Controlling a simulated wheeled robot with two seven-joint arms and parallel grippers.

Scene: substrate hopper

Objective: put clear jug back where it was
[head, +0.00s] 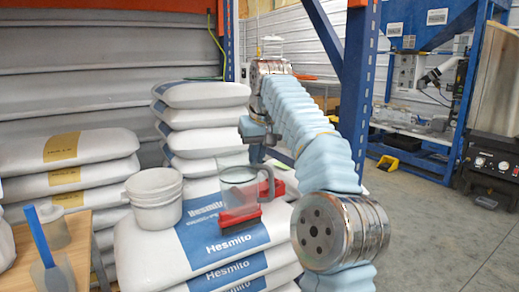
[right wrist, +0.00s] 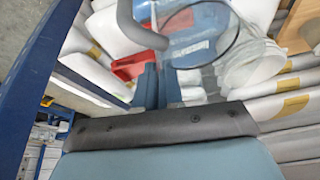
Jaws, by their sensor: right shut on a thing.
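The clear jug (head: 238,184) with its grey handle (head: 269,182) is upright at the front sack stack, beside the white buckets. In the right wrist view its round rim and clear wall (right wrist: 203,47) lie just beyond my fingers, with the handle (right wrist: 128,32) to the left. My right gripper (head: 256,152) reaches down from above and is shut on the jug near its rim; the exact contact is hard to see. Its blue fingers show in the right wrist view (right wrist: 158,82). I cannot tell if the jug's base touches the sack. My left gripper is out of view.
A wooden table (head: 80,232) with a blue-handled scoop (head: 40,236) is at left. A blue post (head: 354,90) rises behind my arm.

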